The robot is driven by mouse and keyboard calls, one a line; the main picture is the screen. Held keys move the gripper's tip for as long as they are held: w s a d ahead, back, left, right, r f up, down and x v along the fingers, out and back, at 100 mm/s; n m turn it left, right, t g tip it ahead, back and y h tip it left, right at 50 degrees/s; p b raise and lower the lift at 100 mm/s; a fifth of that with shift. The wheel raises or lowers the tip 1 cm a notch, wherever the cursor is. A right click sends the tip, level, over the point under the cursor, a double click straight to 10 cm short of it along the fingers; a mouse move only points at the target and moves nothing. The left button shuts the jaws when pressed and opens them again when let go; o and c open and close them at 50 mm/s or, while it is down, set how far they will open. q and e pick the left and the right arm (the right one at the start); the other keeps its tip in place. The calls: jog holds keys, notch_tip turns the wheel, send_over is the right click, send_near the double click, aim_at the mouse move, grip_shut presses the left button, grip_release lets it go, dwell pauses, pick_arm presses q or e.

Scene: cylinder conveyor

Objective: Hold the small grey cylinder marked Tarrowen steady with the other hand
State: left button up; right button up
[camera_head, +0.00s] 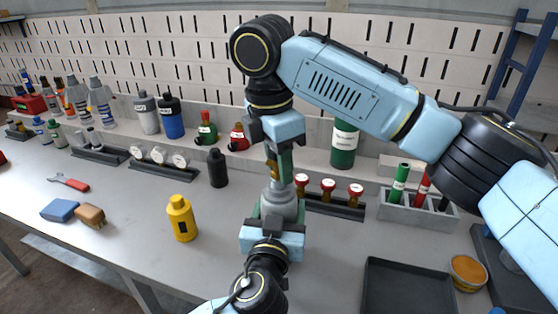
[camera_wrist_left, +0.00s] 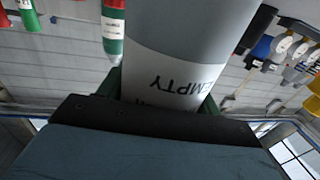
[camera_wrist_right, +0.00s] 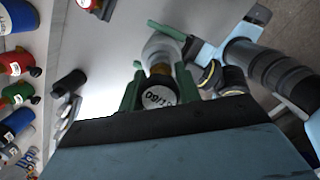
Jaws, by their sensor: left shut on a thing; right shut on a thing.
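A small grey cylinder (camera_head: 279,203) stands roughly upright above the bench at the centre of the head view. My left gripper (camera_head: 278,214) comes from below and is shut around its body. In the left wrist view the cylinder (camera_wrist_left: 190,40) fills the space between the fingers, with an upside-down "EMPTY" label; the name Tarrowen is not readable. My right gripper (camera_head: 280,170) points down from above and is shut on the cylinder's brass valve top. In the right wrist view the valve (camera_wrist_right: 160,72) sits between the green fingers, with a round dated tag (camera_wrist_right: 158,97) below it in the picture.
A yellow bottle (camera_head: 181,218) and a black bottle (camera_head: 217,168) stand left of the grippers. Behind are a rack with red-topped valves (camera_head: 328,189) and a green cylinder (camera_head: 344,146). A dark tray (camera_head: 405,292) lies front right. The bench between brush and yellow bottle is clear.

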jog(key=n, duration=0.6)
jog(key=shift+t, duration=0.3)
jog(key=n+y, duration=0.1)
jog(key=n, duration=0.5)
jog(key=n, duration=0.6)
jog(key=shift+y, duration=0.4)
jog(key=n, duration=0.6)
jog(key=shift+y, duration=0.3)
